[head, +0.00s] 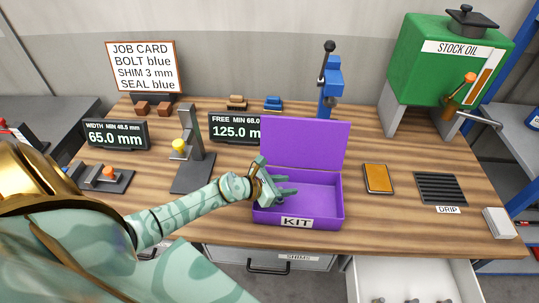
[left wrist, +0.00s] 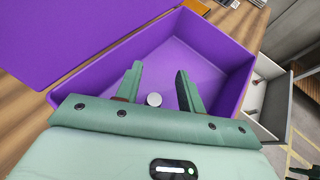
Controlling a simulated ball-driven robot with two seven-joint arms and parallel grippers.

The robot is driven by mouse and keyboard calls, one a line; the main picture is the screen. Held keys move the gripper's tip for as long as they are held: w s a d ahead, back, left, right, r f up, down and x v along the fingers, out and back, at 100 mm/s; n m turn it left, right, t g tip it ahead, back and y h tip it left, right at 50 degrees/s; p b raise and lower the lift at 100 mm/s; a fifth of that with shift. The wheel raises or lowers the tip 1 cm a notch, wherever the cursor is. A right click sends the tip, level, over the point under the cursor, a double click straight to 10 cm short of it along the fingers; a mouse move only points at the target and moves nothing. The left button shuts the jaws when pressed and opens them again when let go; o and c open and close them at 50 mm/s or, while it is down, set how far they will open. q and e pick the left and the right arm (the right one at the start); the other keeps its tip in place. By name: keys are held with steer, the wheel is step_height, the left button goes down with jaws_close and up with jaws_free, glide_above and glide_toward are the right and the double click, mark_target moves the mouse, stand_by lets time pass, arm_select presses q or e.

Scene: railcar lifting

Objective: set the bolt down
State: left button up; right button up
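The purple kit box (head: 325,207) stands open at the front middle of the bench, its lid up at the back. My left gripper (head: 284,191) reaches into it from the left. In the left wrist view, the left gripper (left wrist: 160,88) has its two fingers apart inside the box (left wrist: 222,52). A small round grey piece, seemingly the bolt's end (left wrist: 153,100), shows between the fingers, closer to the left one, with a clear gap to the right one. The rest of the bolt is hidden, and I cannot tell if it touches the box floor. My right gripper is not in view.
An open white drawer (head: 415,282) with several small pieces juts out below the bench, right of the box. An orange-topped pad (head: 378,178) and a drip grate (head: 441,188) lie to the right. A grey stand (head: 192,150) is behind my left arm.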

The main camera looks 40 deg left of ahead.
arm_select(q)
steer(key=v, duration=1.1)
steer(key=shift+a+r, duration=0.1)
steer(key=shift+r, duration=0.05)
steer(key=shift+s+a+r, duration=0.25)
steer(key=shift+s+r, duration=0.1)
steer(key=shift+s, duration=0.05)
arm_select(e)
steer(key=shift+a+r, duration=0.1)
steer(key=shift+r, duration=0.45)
